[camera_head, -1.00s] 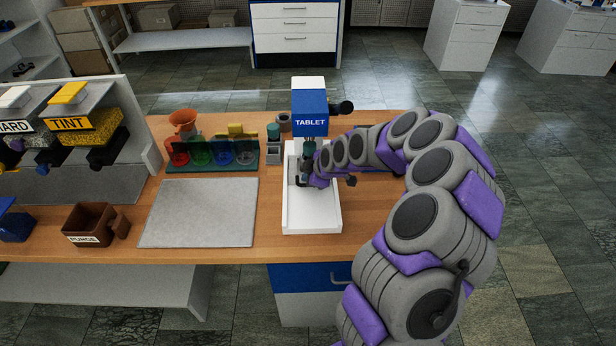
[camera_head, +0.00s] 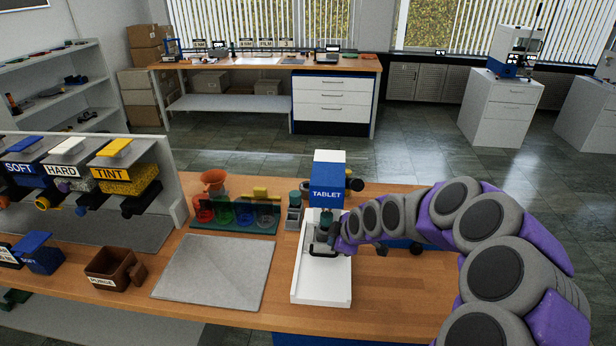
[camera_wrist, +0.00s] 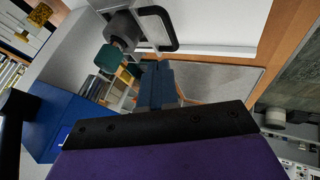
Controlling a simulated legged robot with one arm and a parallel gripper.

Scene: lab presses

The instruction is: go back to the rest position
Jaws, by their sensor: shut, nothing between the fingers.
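The tablet press (camera_head: 328,188), blue and white with a TABLET label, stands at the right of the bench. Its white base tray (camera_head: 322,290) reaches toward the front. A grey piece with a dark handle and a teal knob (camera_wrist: 108,58) sits in the tray below the press head. My gripper (camera_head: 338,238) is beside this piece, at the tray's right edge; my own arm partly hides it in the head view. In the wrist view, my gripper's dark blue fingers (camera_wrist: 155,85) are together with nothing between them. The teal-knobbed piece shows apart from the fingertips there.
A grey mat (camera_head: 214,272) lies left of the press. Behind it is a rack of coloured cups (camera_head: 234,215) with an orange funnel (camera_head: 213,182). A brown PURGE bin (camera_head: 113,270) and labelled dispensers (camera_head: 125,175) are further left.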

